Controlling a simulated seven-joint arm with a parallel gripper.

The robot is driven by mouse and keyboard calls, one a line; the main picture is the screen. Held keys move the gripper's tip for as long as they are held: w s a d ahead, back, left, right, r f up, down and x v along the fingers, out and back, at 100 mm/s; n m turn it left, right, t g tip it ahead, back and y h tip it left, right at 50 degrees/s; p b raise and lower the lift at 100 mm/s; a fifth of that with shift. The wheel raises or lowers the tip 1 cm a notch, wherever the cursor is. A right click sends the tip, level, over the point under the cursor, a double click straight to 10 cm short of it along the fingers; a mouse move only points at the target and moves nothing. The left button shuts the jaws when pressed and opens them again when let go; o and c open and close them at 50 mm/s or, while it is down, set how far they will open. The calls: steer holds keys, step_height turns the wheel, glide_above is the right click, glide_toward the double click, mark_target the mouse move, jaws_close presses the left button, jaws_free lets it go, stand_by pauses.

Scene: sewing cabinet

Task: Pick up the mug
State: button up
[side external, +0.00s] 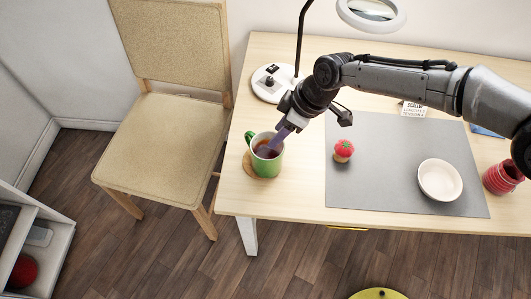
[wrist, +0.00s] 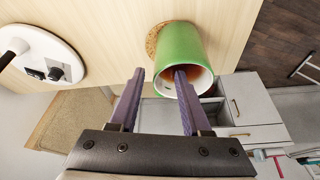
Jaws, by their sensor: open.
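The green mug (side external: 268,168) with a pale inside and dark reddish contents stands upright on a round cork coaster (side external: 247,164) near the table's left end. Its handle points to the upper left in the side view. My gripper (side external: 274,145) is open and tilted down at the mug's rim. In the wrist view, the mug (wrist: 180,48) and part of the coaster (wrist: 152,40) show beyond my gripper (wrist: 159,73). The right finger's tip reaches into the mug's mouth. The left finger is outside the wall, with a small gap visible. Contact with the rim cannot be told.
A lamp base (side external: 272,84) stands behind the mug. A grey mat (side external: 385,185) to the right holds a red-topped pincushion (side external: 343,149) and a white bowl (side external: 440,180). A red ribbed cup (side external: 502,177) stands at the right. A chair (side external: 165,135) is left of the table.

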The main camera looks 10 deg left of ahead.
mark_target(270, 152)
steer(key=shift+x, duration=2.9)
steer(key=shift+w+d+f, duration=0.1)
steer(key=shift+d, duration=0.1)
jaws_close()
